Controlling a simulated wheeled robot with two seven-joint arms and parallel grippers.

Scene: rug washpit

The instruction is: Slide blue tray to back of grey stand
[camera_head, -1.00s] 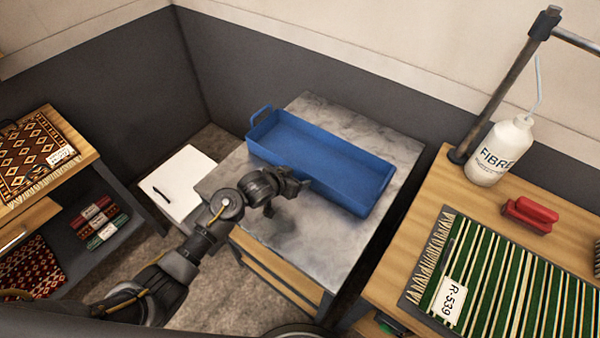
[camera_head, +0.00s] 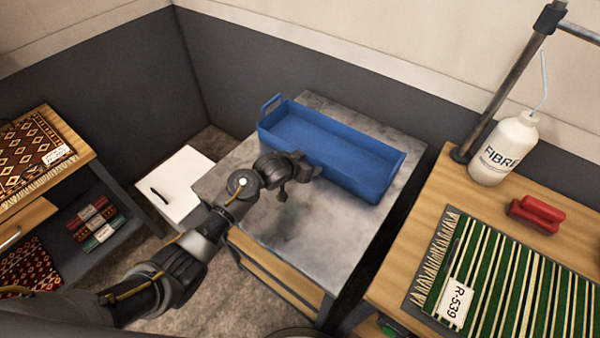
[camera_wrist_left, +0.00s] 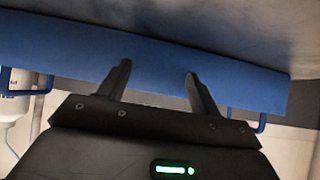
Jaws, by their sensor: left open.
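The blue tray (camera_head: 335,150) is long and empty, with a loop handle showing at its left end. It lies toward the back of the grey stand (camera_head: 315,235), whose marbled top is bare in front of it. My left gripper (camera_head: 297,178) is open at the tray's near long side, low over the stand top. In the left wrist view the two spread fingers (camera_wrist_left: 158,76) point at the tray's blue side wall (camera_wrist_left: 80,45) and overlap it. I cannot tell whether the fingertips touch it. My right gripper is not in view.
A dark grey wall (camera_head: 330,75) stands behind the stand. To the right, a wooden bench (camera_head: 400,275) holds a white bottle (camera_head: 503,150), a red brush-like object (camera_head: 536,214) and a green striped rug (camera_head: 510,290). A white box (camera_head: 185,185) and a rug shelf are to the left.

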